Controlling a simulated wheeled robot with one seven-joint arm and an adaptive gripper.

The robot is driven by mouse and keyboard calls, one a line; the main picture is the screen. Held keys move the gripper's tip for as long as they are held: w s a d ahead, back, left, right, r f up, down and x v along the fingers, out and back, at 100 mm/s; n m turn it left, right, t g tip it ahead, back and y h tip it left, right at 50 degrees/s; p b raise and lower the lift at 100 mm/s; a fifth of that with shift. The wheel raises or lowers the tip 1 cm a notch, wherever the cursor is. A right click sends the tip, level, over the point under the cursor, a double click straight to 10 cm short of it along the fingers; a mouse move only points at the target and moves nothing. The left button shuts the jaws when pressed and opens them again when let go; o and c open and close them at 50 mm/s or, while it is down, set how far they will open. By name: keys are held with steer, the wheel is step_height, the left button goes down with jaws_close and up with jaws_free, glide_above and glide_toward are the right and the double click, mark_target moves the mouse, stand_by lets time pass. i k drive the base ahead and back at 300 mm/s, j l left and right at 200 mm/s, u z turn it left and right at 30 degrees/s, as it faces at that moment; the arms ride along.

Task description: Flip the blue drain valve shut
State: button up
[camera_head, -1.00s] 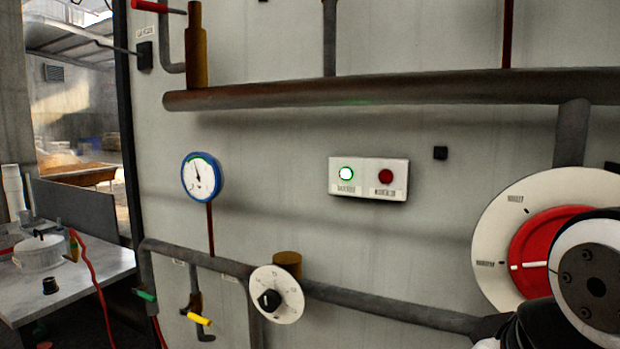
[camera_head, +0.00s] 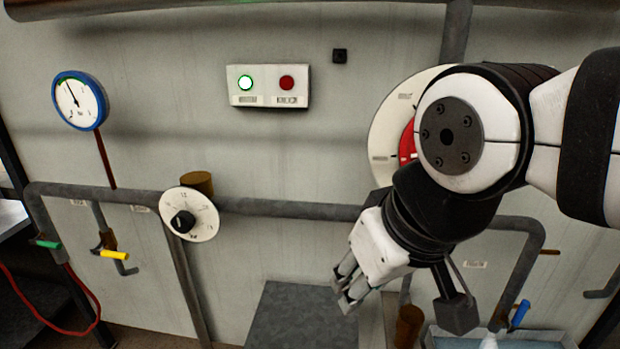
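The blue drain valve handle (camera_head: 519,315) sits at the lower right, on a grey pipe that bends down from the wall. It stands tilted, close to upright, above the back edge of a basin. My gripper (camera_head: 343,290) hangs in front of the wall, well to the left of the blue handle and pointing down-left. Its fingertips touch nothing that I can see. The view does not show clearly whether the fingers are open or shut.
A light blue-grey basin (camera_head: 450,340) lies below the blue valve. A brown cylinder (camera_head: 408,327) stands left of it. A yellow valve (camera_head: 114,255), a green valve (camera_head: 47,244) and a white dial (camera_head: 190,214) are at the left. A grey panel (camera_head: 300,318) stands low in the middle.

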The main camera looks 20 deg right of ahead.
mark_target(521, 311)
steer(key=z, duration=1.45)
steer(key=k+l+z, duration=0.1)
steer(key=l, duration=0.25)
steer(key=k+j+u, duration=0.1)
steer(key=u, duration=0.25)
steer(key=k+j+u, duration=0.1)
steer(key=u, duration=0.25)
steer(key=j+u, duration=0.15)
steer(key=u, duration=0.2)
